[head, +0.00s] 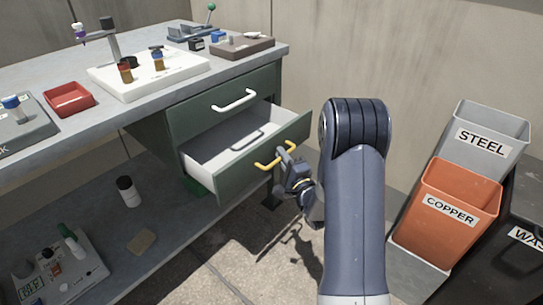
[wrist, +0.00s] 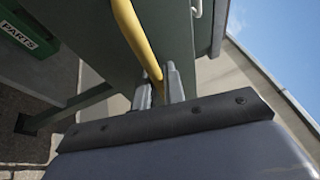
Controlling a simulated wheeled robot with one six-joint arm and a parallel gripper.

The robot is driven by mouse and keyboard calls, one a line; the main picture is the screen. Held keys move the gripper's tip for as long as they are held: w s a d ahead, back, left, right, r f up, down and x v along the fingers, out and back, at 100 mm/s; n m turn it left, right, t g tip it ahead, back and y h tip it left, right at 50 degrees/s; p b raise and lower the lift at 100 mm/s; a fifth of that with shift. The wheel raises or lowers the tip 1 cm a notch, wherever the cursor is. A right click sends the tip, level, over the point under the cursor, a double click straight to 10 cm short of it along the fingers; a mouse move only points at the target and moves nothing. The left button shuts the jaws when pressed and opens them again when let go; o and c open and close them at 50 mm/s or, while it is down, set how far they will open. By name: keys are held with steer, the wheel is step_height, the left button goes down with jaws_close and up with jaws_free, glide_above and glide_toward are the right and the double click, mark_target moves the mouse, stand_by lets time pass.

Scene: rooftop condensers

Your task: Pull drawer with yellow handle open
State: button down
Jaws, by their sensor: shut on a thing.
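The green drawer (head: 240,168) with the yellow handle (head: 265,160) stands pulled out from the bench, its white inside showing with a grey handle-shaped piece in it. My gripper (head: 287,152) is at the right part of the yellow handle and shut on it. In the wrist view the yellow handle (wrist: 138,38) runs down between the two fingers of my gripper (wrist: 160,88). The drawer above, with a white handle (head: 234,100), is shut.
The bench top (head: 60,145) holds a white tray (head: 150,75), a red tray (head: 69,98) and small bottles. At right stand a grey STEEL bin (head: 490,118) and an orange COPPER bin (head: 455,185). A green PARTS box (wrist: 25,32) sits under the bench. Open floor lies before the drawer.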

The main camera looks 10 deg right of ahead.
steer(key=s+d+b, duration=0.1)
steer(key=s+d, duration=0.5)
steer(key=s, duration=0.2)
steer(key=c, duration=1.5)
jaws_free()
steer(key=p+v, duration=0.1)
steer(key=v, duration=1)
steer(key=shift+w+f, duration=0.1)
steer(key=b+x, duration=0.1)
steer(key=x, duration=1)
steer(key=shift+a, duration=0.15)
